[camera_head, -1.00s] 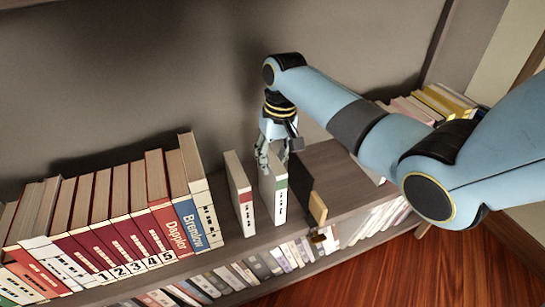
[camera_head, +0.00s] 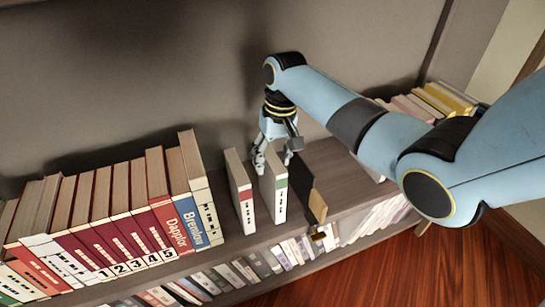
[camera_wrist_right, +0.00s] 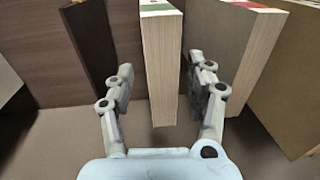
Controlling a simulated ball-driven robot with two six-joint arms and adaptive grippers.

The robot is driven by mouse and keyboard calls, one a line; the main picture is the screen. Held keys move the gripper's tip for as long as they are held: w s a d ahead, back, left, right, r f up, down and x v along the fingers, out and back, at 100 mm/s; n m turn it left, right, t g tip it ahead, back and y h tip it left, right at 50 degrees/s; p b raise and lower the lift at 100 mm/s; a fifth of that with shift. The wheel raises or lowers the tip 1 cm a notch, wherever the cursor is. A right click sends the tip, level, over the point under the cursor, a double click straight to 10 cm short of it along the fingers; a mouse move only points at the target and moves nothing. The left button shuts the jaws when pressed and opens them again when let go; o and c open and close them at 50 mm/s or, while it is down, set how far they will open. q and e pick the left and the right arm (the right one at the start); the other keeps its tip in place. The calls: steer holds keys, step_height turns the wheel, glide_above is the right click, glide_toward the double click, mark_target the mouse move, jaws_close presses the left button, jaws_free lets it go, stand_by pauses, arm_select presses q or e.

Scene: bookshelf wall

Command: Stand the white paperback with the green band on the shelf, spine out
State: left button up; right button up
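The white paperback with the green band (camera_head: 273,186) stands upright on the shelf board (camera_head: 234,225), its spine with the green band facing the front edge. My right gripper (camera_head: 275,157) is at the book's rear, open, with one finger on each side. In the right wrist view the book's page block (camera_wrist_right: 163,65) lies between the open fingers of the right gripper (camera_wrist_right: 163,88), with a narrow gap visible on both sides. My left gripper is not in view.
A white book with a red band (camera_head: 239,190) stands just left. A dark bookend-like panel with a tan edge (camera_head: 309,190) stands just right. A long row of books (camera_head: 110,220) fills the left. Bare shelf lies at the right, under my arm.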

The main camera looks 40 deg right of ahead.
step_height(320, 180, up, 12)
steer(key=d, duration=0.1)
steer(key=shift+s+d, duration=0.2)
steer(key=shift+f, duration=0.1)
stand_by(0.5)
